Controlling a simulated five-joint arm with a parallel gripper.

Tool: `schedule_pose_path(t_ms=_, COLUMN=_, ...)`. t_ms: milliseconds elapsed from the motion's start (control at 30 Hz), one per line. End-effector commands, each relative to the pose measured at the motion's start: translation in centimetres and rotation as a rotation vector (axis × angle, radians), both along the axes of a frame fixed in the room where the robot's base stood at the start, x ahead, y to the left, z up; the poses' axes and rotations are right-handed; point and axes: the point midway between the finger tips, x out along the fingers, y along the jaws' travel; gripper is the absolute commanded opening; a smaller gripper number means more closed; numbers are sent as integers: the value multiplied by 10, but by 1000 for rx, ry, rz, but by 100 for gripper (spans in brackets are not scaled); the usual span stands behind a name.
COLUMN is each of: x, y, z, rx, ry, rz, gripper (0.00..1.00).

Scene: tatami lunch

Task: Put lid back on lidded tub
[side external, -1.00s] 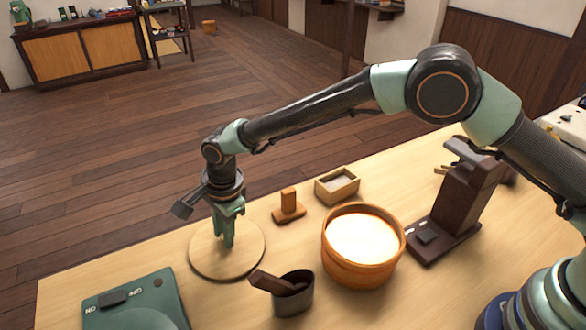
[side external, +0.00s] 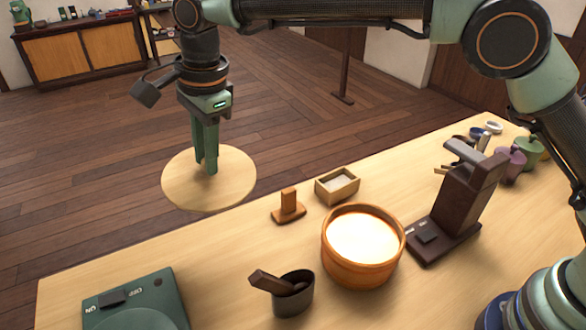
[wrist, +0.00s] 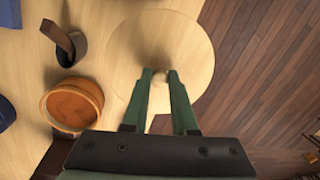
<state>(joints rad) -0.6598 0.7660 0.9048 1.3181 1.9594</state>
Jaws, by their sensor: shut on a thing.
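The lid is a round pale wooden disc (side external: 232,192), held in the air above the table's far left edge in the side view. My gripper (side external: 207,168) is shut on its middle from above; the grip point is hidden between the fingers. In the wrist view the lid (wrist: 185,35) lies past the fingertips of my gripper (wrist: 160,77). The tub (side external: 362,272) is a round orange-brown wooden vessel, open at the top, standing on the table to the right of the lid. It also shows at the lower left of the wrist view (wrist: 60,112).
A dark cup (side external: 294,297) with a wooden piece in it stands in front of the tub. A small wooden stand (side external: 289,208) and a shallow wooden box (side external: 337,188) sit behind. A dark upright device (side external: 455,215) is to the right, a green appliance (side external: 150,310) at front left.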

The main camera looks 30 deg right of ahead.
Motion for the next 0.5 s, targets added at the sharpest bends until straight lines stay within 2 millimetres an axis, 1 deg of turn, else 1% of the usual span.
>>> schedule_pose_path(t_ms=33, x=0, y=-1, z=5, rx=0, ry=-1, rz=0, gripper=0)
schedule_pose_path(t_ms=167, x=-2, y=-9, z=12, rx=-3, ry=2, rz=-2, gripper=0)
schedule_pose_path(t_ms=267, x=-6, y=-23, z=14, rx=-11, ry=9, rz=-1, gripper=0)
schedule_pose_path(t_ms=367, x=-14, y=-44, z=15, rx=-21, ry=16, rz=-4, gripper=0)
schedule_pose_path(t_ms=500, x=-29, y=-76, z=14, rx=-34, ry=29, rz=-3, gripper=0)
